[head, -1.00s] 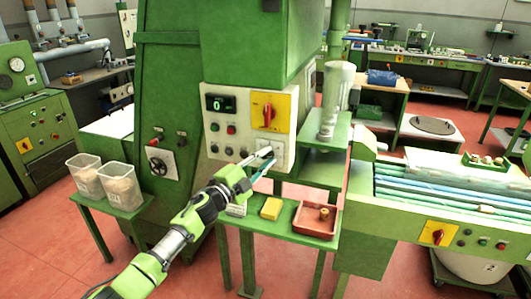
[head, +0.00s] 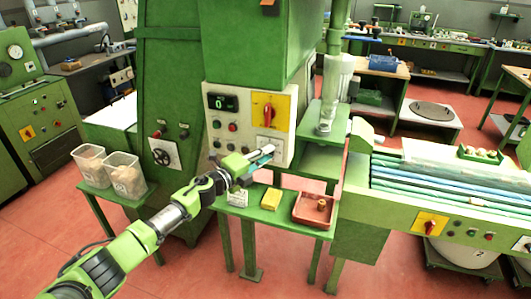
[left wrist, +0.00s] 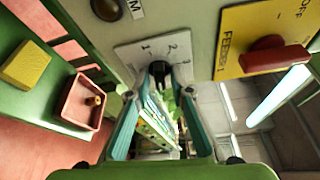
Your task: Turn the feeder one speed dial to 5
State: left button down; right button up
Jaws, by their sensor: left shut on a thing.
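The speed dial (left wrist: 158,70) is a small black knob on a white plate (left wrist: 140,54) with a numbered scale. The figures 1, 2 and 3 show in the left wrist view; the rest of the scale is hidden. My left gripper (left wrist: 159,82) is shut on the knob, one teal finger on each side. In the head view my left gripper (head: 266,153) reaches the plate (head: 278,146) at the lower right of the control panel, and its fingers hide the knob. The knob's pointer setting cannot be read. My right gripper is in neither view.
Above the dial is a yellow feeder switch with a red handle (head: 267,111). Left of it is a dark display (head: 222,103) showing a green 0. Below, a green shelf holds a yellow block (head: 271,199) and a red tray (head: 313,210). Two bins (head: 125,175) stand at left.

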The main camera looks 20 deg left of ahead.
pick_arm(q)
jog(key=shift+f, duration=0.1)
jog(key=c, duration=2.1)
grip_release()
jog(key=shift+c, duration=0.2)
jog(key=shift+s, duration=0.1)
jog(key=v, duration=1.1)
jog(key=shift+s+a, duration=0.2)
jog(key=shift+s, duration=0.2)
